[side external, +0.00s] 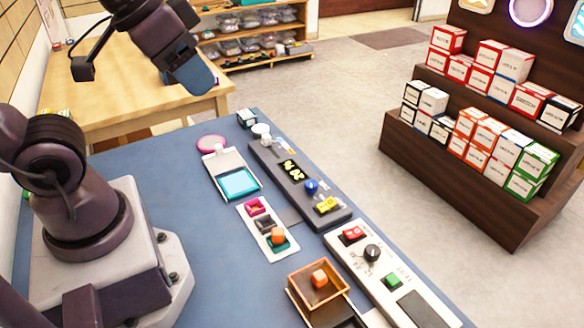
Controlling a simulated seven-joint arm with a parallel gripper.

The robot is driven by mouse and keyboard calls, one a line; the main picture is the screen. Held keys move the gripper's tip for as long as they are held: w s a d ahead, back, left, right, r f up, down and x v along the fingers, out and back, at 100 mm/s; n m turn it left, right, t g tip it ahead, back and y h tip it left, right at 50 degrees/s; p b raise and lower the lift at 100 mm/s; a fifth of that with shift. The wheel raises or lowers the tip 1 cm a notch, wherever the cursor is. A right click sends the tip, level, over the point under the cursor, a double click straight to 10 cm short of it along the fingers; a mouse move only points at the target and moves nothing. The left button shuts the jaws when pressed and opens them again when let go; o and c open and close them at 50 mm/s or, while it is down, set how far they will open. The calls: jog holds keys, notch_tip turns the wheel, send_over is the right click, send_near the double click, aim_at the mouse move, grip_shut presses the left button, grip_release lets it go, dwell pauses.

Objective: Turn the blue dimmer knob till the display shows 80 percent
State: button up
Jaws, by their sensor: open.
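The blue dimmer knob (311,186) sits on a long dark grey panel (268,158) that lies on the blue table. My gripper (195,80) is high at the upper left, well away from the knob and above the far end of the table. It is open and touches nothing; its fingertips are hard to make out.
A yellow switch (327,205) sits close to the knob. A white panel (340,249) carries a red switch (353,234), black knob (372,253) and green button (393,280). A tray with coloured compartments (262,225) and an orange box (300,292) stand nearer. Bare blue table (185,225) lies left.

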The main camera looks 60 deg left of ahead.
jog(key=shift+o, duration=0.4)
jog(key=shift+o, duration=0.6)
jog(key=n+g, duration=0.6)
jog(key=n, duration=0.9)
send_over(312, 184)
notch_tip(312, 184, down, 19)
jog(key=shift+n, duration=0.3)
notch_tip(312, 184, down, 13)
jog(key=shift+r, duration=0.15)
jog(key=c, duration=0.9)
